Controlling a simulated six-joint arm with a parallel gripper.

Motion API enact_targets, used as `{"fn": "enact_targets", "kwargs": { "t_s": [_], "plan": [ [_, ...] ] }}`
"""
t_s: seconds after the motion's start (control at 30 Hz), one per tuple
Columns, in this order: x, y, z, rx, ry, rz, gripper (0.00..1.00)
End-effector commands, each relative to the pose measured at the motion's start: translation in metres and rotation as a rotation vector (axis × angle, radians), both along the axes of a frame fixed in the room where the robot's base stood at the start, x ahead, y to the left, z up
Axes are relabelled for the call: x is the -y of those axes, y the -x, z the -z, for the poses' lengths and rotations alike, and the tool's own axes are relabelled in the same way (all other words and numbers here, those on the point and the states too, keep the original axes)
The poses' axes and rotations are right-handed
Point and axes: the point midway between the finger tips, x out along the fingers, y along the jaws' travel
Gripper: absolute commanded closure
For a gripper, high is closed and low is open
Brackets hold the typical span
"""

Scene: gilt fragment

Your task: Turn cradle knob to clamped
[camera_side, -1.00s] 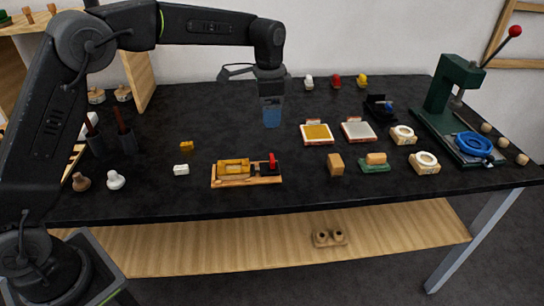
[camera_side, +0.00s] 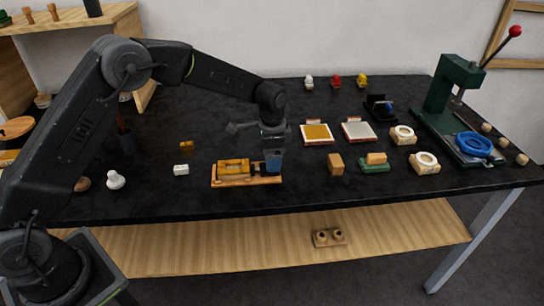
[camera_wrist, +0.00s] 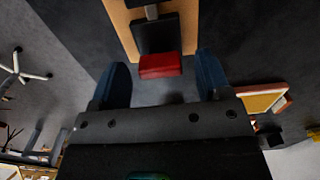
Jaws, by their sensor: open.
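The cradle (camera_side: 222,183) is a wooden base near the front edge of the table in the side view, with a gilt piece (camera_side: 233,168) in it. The wooden base also shows at the top of the wrist view (camera_wrist: 120,22). The red knob (camera_wrist: 160,67) is at the cradle's end, beside a dark block. My gripper (camera_side: 273,165) is over the cradle's right end and hides the knob in the side view. In the wrist view, my open blue fingers (camera_wrist: 162,75) stand on either side of the knob, with visible gaps.
A tan block (camera_side: 336,164) and a green stand (camera_side: 375,166) are to the right. A white block (camera_side: 181,170) lies to the left. Two trays (camera_side: 317,133) stand behind to the right. A green press (camera_side: 452,100) is at the far right.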

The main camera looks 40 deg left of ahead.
Motion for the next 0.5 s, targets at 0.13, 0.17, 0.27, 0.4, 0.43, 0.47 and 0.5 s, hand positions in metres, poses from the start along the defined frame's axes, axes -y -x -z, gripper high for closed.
{"fn": "enact_targets", "kwargs": {
  "t_s": [0.13, 0.17, 0.27, 0.4, 0.43, 0.47, 0.5],
  "plan": [
    [0.0000, 0.0000, 0.0054, 0.000, 0.000, 0.000, 0.30],
    [0.0000, 0.0000, 0.0056, 0.000, 0.000, 0.000, 0.30],
    [0.0000, 0.0000, 0.0055, 0.001, 0.000, 0.000, 0.30],
    [0.0000, 0.0000, 0.0054, 0.000, 0.000, 0.000, 0.35],
    [0.0000, 0.0000, 0.0053, 0.000, 0.000, 0.000, 0.37],
    [0.0000, 0.0000, 0.0053, 0.000, 0.000, 0.000, 0.40],
    [0.0000, 0.0000, 0.0052, 0.000, 0.000, 0.000, 0.44]
  ]
}}
